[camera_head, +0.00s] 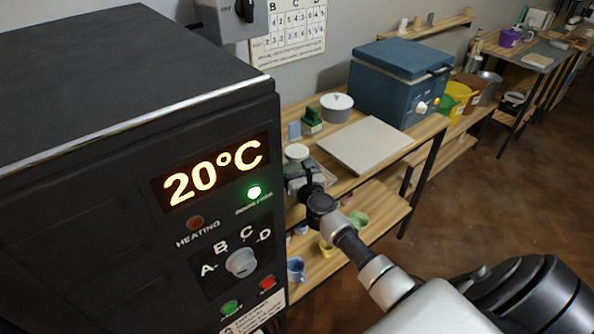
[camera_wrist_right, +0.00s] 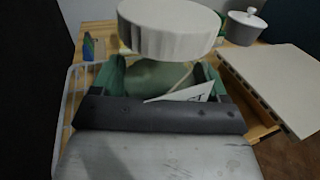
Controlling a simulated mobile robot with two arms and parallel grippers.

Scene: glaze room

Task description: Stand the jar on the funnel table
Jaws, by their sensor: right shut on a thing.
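The jar has a broad round white lid (camera_wrist_right: 170,28) and a dull green body (camera_wrist_right: 150,76) with a white tag (camera_wrist_right: 188,92) on a string. My right gripper (camera_wrist_right: 160,82) is shut on the jar body below the lid, with a green finger at each side. In the head view the white lid (camera_head: 297,152) shows just beyond my right gripper (camera_head: 304,172), at the near end of the wooden bench. Whether the jar's base touches the bench is hidden. My left gripper is not in view. I cannot tell which table is the funnel table; a far table (camera_head: 537,58) holds a purple vessel (camera_head: 510,38).
A black kiln (camera_head: 130,110) reading 20°C fills the left, close to my right gripper. The wooden bench (camera_head: 395,165) holds a pale board (camera_head: 366,145), a lidded white pot (camera_head: 336,107) and a blue box (camera_head: 395,82). Cups stand on its lower shelf.

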